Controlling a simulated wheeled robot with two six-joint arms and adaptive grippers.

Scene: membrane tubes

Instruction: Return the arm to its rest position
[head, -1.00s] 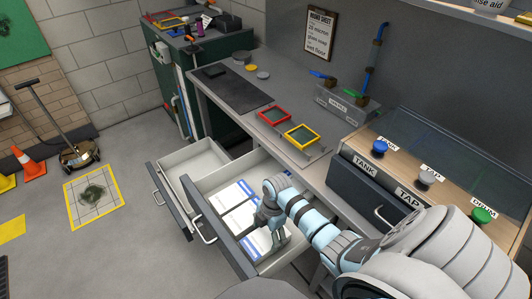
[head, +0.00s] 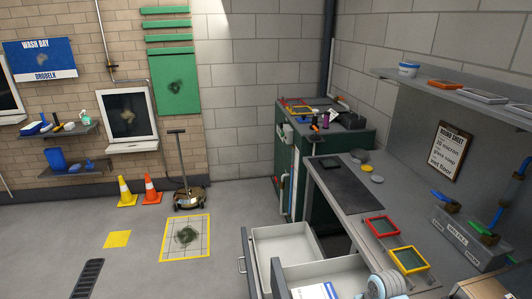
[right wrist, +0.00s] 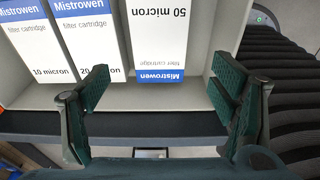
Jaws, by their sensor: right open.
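My right gripper (right wrist: 161,80) is open and empty in the right wrist view, its two dark green fingers wide apart above an open drawer (right wrist: 205,119). White and blue filter cartridge boxes lie in that drawer: a 10 micron box (right wrist: 33,50), a 20 micron box (right wrist: 88,42) and a 50 micron box (right wrist: 160,40). No box is between closed fingers. In the head view only a pale piece of my right arm (head: 386,284) shows at the bottom edge, over the drawer area; the gripper itself is out of that view. My left gripper is in neither view.
Two drawers stand pulled out, an empty one (head: 285,243) and the box drawer (head: 345,272). The bench (head: 345,203) holds a red frame (head: 382,226) and a yellow frame (head: 409,260). A shelf (head: 445,84) hangs above. Floor at the left is mostly clear, with cones (head: 152,192) behind.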

